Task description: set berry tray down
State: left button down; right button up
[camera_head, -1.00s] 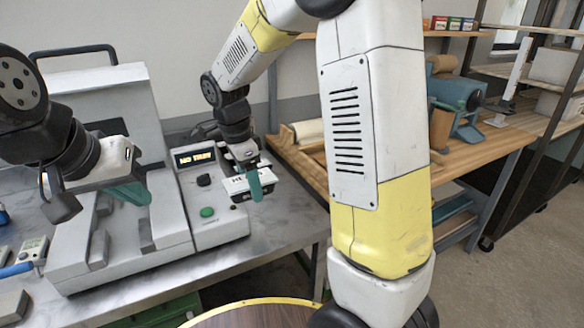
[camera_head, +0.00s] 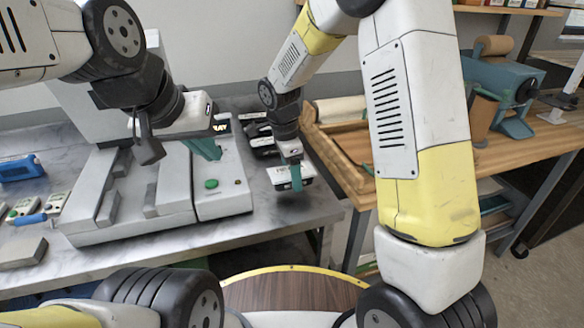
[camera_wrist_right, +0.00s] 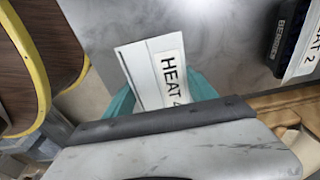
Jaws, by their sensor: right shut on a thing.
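My right gripper (camera_head: 296,178) is shut on a small white-topped tray (camera_head: 278,176) with dark sides, near the right edge of the metal table. In the right wrist view the tray (camera_wrist_right: 150,70) reads "HEAT" and a partly covered figure, perhaps 4, between teal fingers. No berries show on it. I cannot tell whether its underside touches the table. Another dark tray (camera_wrist_right: 277,38) has a partly legible label and a "HEAT 2" label. My left gripper (camera_head: 205,148) is over the grey machine, its teal fingers pointing down; their gap is not clear.
The grey machine (camera_head: 222,195) with a green button stands left of the held tray. Dark trays (camera_head: 262,143) lie behind it on the metal table (camera_head: 265,215). A wooden bench (camera_head: 350,150) adjoins on the right. A round yellow-rimmed wooden top (camera_head: 290,290) is in front.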

aim_at(287, 173)
jog(key=shift+f, duration=1.4)
jog(key=shift+f, duration=0.1)
jog(key=o, duration=1.5)
jog(key=r, duration=0.4)
jog(key=a+r, duration=0.1)
jog(key=r, duration=0.6)
jog(key=shift+s+a+r, duration=0.2)
jog(key=shift+r, duration=0.2)
jog(key=s+d+r+n+t+y, duration=0.3)
jog(key=s+d+r+n, duration=0.4)
jog(key=s+d+r, duration=0.25)
jog(key=shift+s+d+r+n+t+y, duration=0.1)
jog(key=shift+s+d+r+n+t, duration=0.35)
jog(key=shift+s+d+n, duration=0.8)
jog(key=shift+s+d+r+n+t+y, duration=0.1)
jog(key=shift+s+d+r+n+t, duration=0.4)
jog(key=shift+s+n, duration=1.25)
jog(key=shift+s+d+r+n+t+y, duration=0.15)
jog(key=shift+s+d+n+t, duration=0.3)
jog(key=shift+s+d+n, duration=1.15)
